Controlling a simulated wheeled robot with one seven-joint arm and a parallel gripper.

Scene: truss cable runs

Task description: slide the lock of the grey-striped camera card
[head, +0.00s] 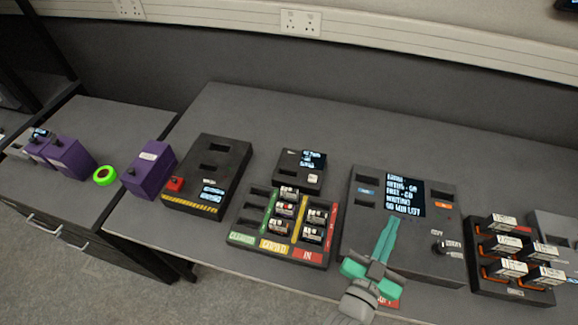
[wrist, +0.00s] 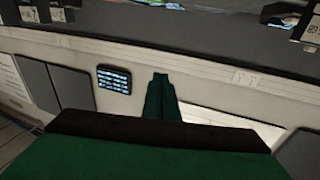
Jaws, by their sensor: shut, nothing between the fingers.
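I cannot make out which item is the grey-striped camera card, or its lock, in either view. Several small cards (head: 284,209) with white and red faces sit in the sorting tray (head: 240,238), which has green, yellow and red lanes. My gripper (head: 391,222) is shut and empty, with its teal fingers over the front middle of the dark card reader box (head: 420,258), just below its lit screen (head: 405,196). The fingers hide part of the box. In the wrist view the closed fingers (wrist: 160,82) point towards a pale wall.
A rack (head: 515,290) of several white-labelled blocks stands right of the reader. A small screen unit (head: 298,172) sits behind the tray. A black box (head: 208,165) with a striped edge and purple boxes (head: 150,170) are at left. The back of the bench is clear.

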